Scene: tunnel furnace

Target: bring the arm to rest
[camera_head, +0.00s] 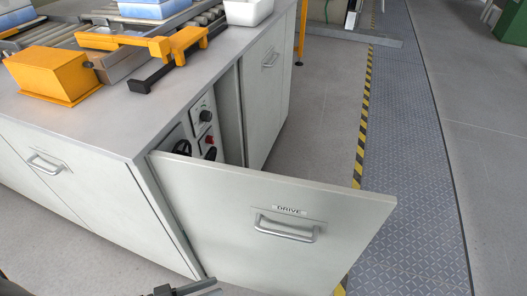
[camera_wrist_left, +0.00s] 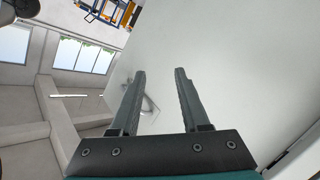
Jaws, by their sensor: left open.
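My left gripper (camera_head: 184,289) shows only in part at the bottom edge of the head view, below the cabinet's front corner and left of the open DRIVE door. In the left wrist view the two dark fingers of the left gripper (camera_wrist_left: 160,72) stand apart with nothing held between them. A pale panel (camera_wrist_left: 225,60) lies beyond the fingers, and a bar handle (camera_wrist_left: 150,106) on it shows between them. The fingers look apart from the handle, though the distance is hard to tell. My right gripper is in neither view.
The grey DRIVE door (camera_head: 230,225) stands swung out, with its handle (camera_head: 286,229) on its face. Behind it are control knobs (camera_head: 206,115). The worktop (camera_head: 150,115) carries a yellow box (camera_head: 50,73) and an orange clamp (camera_head: 185,44). Floor (camera_head: 318,105) is free to the right.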

